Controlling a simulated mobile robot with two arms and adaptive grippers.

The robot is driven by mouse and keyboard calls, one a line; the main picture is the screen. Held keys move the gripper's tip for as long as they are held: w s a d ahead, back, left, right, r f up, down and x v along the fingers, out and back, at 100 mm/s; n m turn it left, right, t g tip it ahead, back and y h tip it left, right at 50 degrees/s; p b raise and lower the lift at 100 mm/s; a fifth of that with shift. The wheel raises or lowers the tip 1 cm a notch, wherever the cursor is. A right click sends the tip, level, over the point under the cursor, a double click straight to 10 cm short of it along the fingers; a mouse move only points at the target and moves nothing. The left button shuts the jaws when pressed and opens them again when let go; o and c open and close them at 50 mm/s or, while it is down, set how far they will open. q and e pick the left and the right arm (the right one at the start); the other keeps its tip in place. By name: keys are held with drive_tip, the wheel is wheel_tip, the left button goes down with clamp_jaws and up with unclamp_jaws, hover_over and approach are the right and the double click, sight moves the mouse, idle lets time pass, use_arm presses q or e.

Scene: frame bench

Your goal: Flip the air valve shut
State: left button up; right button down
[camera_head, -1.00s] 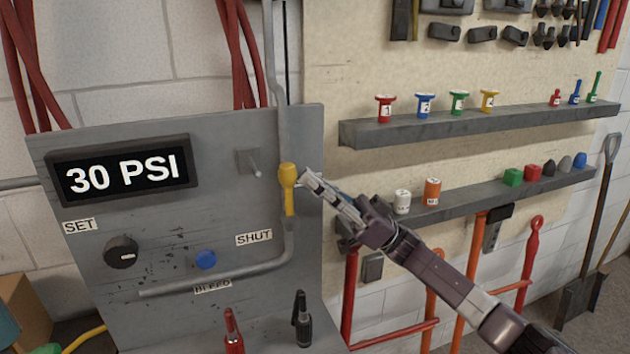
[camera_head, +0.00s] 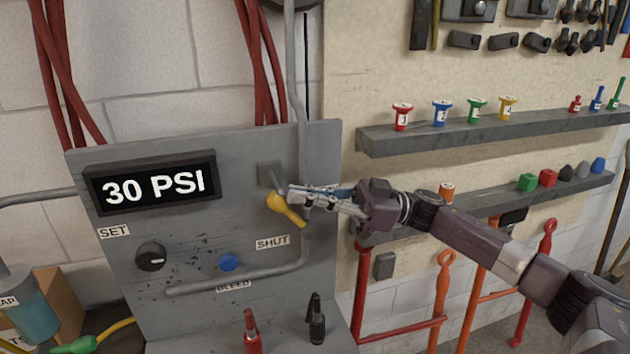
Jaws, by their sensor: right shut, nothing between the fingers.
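The yellow air valve lever (camera_head: 285,208) sits on the grey panel (camera_head: 120,260). It is tilted, with its thick knob end at upper left and its thin end at lower right on the vertical grey pipe (camera_head: 304,150). The SHUT label (camera_head: 272,242) is below and left of it. My right gripper (camera_head: 291,191) comes in from the right, shut and empty. Its fingertips are at the upper right side of the knob and seem to touch it. The fingers hide part of the pipe. My left gripper is out of view.
A small grey box with a toggle (camera_head: 270,174) is just above the fingertips. The display (camera_head: 150,187) reads 30 PSI. A black knob (camera_head: 151,256) and blue button (camera_head: 229,262) are lower left. Shelves (camera_head: 480,136) with small parts are on the right.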

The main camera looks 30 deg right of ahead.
sight(287, 204)
drive_tip(key=shift+w+a+f+p, duration=0.15)
drive_tip(key=shift+a, duration=0.4)
drive_tip(key=shift+w+a+f+p, duration=0.15)
drive_tip(key=shift+a+f, duration=0.05)
drive_tip(key=shift+a, duration=0.3)
drive_tip(key=shift+w+a+f+p, duration=0.15)
drive_tip(key=shift+a, duration=0.4)
drive_tip(key=shift+w+a+f, duration=0.2)
drive_tip(key=shift+a+f, duration=0.45)
drive_tip(key=shift+a, duration=0.1)
drive_tip(key=shift+w+a+f, duration=0.15)
drive_tip(key=shift+a+f, duration=0.45)
drive_tip(key=shift+f, duration=0.25)
drive_tip(key=v, duration=1.2)
drive_tip(key=shift+f, duration=0.1)
